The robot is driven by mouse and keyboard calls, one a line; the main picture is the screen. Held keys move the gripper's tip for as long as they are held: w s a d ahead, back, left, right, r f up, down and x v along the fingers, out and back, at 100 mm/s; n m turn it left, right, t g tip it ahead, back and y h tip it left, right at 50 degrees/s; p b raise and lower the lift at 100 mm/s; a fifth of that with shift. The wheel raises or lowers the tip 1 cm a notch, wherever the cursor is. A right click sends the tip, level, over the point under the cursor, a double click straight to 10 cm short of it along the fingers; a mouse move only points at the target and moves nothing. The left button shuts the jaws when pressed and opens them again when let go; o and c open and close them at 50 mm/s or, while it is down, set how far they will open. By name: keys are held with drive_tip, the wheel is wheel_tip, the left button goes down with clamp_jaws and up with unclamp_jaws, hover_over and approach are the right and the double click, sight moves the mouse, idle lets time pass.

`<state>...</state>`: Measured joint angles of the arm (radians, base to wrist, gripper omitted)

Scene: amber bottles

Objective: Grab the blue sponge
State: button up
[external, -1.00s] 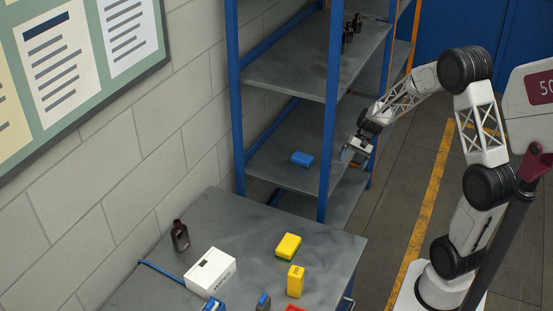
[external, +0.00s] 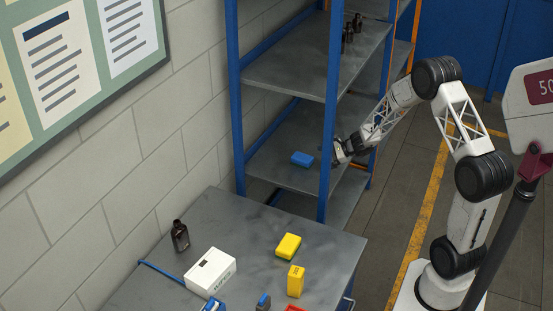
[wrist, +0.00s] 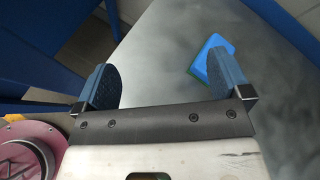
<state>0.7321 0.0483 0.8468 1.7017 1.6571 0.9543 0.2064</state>
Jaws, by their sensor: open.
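The blue sponge (external: 302,158) lies flat on the middle shelf, near its front edge, in the external view. My gripper (external: 337,158) is at the front of the shelf, to the right of the sponge and apart from it, partly behind the blue front post. In the wrist view my gripper (wrist: 164,84) is open and empty, with its two blue-grey fingers spread wide. The sponge (wrist: 207,58) shows there beyond the right finger, which hides part of it.
The blue shelf post (external: 328,130) stands close to my gripper.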

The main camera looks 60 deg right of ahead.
sight(309, 159)
drive_tip(key=w+d+f+m+h, duration=0.1)
drive_tip(key=d+f+m, duration=0.1)
drive_tip(key=m, duration=0.1)
drive_tip(key=w+d+f+m+t+h, duration=0.1)
drive_tip(key=d+f+m+h, duration=0.1)
drive_tip(key=m, duration=0.1)
drive_tip(key=w+d+f+m+h, duration=0.1)
drive_tip(key=d+f+m+h, duration=0.1)
drive_tip(key=m, duration=0.1)
drive_tip(key=shift+w+d+f+t, duration=0.15)
drive_tip(key=shift+d+f+t, duration=0.05)
drive_tip(key=shift+t, duration=0.2)
drive_tip(key=shift+d+f+m+h, duration=0.45)
drive_tip(key=shift+m+h, duration=0.15)
drive_tip(key=shift+m, duration=0.1)
drive_tip(key=shift+w, duration=0.1)
drive_tip(key=shift+x, duration=1.25)
drive_tip(key=shift+a, duration=0.1)
drive_tip(key=shift+x, duration=2.6)
drive_tip(key=c, duration=1)
